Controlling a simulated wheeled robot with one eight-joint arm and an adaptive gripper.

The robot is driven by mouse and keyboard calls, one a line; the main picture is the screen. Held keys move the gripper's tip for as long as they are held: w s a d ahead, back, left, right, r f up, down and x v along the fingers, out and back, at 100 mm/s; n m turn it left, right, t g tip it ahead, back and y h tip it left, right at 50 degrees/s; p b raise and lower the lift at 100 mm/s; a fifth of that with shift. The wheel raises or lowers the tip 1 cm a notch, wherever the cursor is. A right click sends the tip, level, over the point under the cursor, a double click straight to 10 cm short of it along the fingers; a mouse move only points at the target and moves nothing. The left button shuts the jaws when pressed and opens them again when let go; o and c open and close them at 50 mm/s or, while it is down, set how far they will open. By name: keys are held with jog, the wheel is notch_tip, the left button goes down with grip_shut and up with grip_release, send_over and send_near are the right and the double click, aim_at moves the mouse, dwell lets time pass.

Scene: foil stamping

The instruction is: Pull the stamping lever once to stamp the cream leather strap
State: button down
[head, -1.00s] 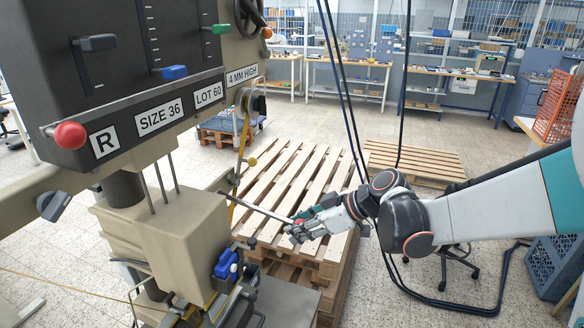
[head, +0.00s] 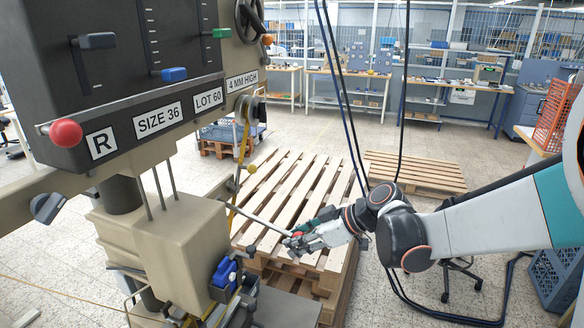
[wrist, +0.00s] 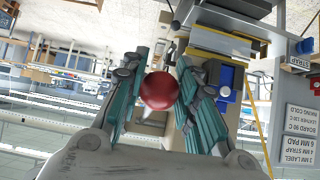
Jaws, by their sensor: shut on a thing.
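The stamping lever (head: 266,223) is a thin grey rod reaching out from the right side of the beige press toward the right, sloping down to its end. Its red ball knob (head: 297,234) is mostly covered by my fingers in the head view. My gripper (head: 302,240) is shut on this knob. In the wrist view the red knob (wrist: 159,91) sits between the two teal fingers of my gripper (wrist: 160,98). I cannot make out the cream leather strap in either view.
The press front carries a second red knob (head: 66,132) and blue and green sliders. A blue clamp-like part (head: 224,272) sits low on the press. A wooden pallet stack (head: 290,185) stands behind my gripper. Dark cables hang near my arm. Open floor lies beyond.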

jog(key=shift+s+d+r+p, duration=0.15)
jog(key=shift+r+p, duration=0.45)
jog(key=shift+r, duration=0.3)
jog(key=shift+w+d+r+p, duration=0.1)
jog(key=shift+d+r+p, duration=0.1)
jog(key=shift+r+p, duration=0.5)
jog(key=shift+s+d+r+p, duration=0.15)
jog(key=shift+r+p, duration=0.3)
jog(key=shift+r, duration=0.6)
jog(key=shift+w+a+r+p, duration=0.1)
jog(key=shift+r+p, duration=1.8)
jog(key=shift+r, duration=1.15)
jog(key=w+a+r+p, duration=0.1)
jog(key=a+r+p, duration=0.2)
jog(key=r, duration=0.6)
jog(key=shift+w+a+r+p, duration=0.3)
jog(key=shift+a+p, duration=0.1)
jog(key=shift+p, duration=0.75)
jog(key=c, duration=1.1)
grip_release()
jog(key=shift+f, duration=0.1)
jog(key=shift+s, duration=0.1)
